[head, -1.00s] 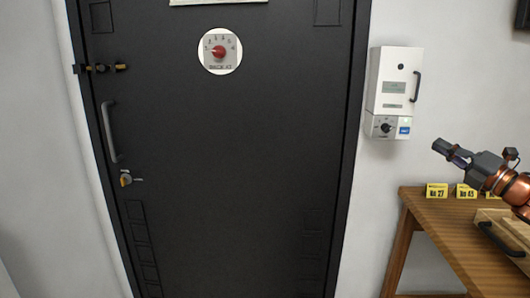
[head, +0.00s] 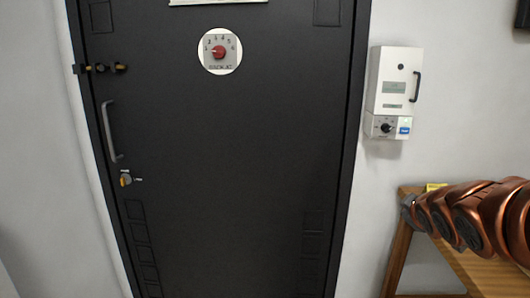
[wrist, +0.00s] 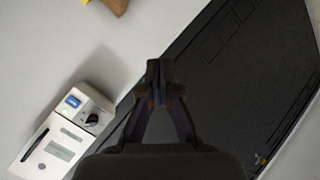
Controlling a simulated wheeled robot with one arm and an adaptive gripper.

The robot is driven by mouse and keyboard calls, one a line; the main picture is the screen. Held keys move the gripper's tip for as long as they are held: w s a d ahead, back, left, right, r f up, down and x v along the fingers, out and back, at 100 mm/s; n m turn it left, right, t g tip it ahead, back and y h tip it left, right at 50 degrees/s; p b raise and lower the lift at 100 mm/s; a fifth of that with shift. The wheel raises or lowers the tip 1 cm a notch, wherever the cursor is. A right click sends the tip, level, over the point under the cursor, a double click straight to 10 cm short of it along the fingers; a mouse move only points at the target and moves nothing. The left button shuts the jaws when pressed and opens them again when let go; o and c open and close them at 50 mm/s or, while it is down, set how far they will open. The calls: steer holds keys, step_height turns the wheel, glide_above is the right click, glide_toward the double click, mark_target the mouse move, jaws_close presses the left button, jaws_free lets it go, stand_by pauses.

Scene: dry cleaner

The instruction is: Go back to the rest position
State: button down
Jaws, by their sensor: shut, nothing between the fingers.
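My gripper (wrist: 160,72) shows in the wrist view with its fingertips together and nothing between them. The wrist view is turned, with the black door behind the gripper and the white wall box at the lower left. In the head view my copper-coloured arm reaches in from the right edge above the wooden table. My gripper cannot be made out in that view.
A black door (head: 240,170) with a handle (head: 110,131) and a round dial sign (head: 219,51) stands shut. A white wall box (head: 395,80) with a knob and blue button hangs right of it. The wooden table (head: 397,262) is at the lower right, partly hidden by my arm.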

steer(key=s+a+f+m+g, duration=0.35)
steer(key=s+a+f, duration=0.2)
steer(key=s, duration=0.45)
steer(key=s+a+f+m+g, duration=0.2)
steer(key=s+a+f+g, duration=0.25)
steer(key=s+f, duration=0.4)
steer(key=s+a+m+g+y, duration=0.1)
steer(key=s+a+g, duration=0.25)
steer(key=s, duration=0.65)
steer(key=s+a+m+g+y, duration=0.15)
steer(key=s+a, duration=0.25)
steer(key=s, duration=0.6)
step_height(320, 180, up, 19)
steer(key=p, duration=1.8)
steer(key=shift+w+p, duration=0.25)
steer(key=shift+p, duration=0.05)
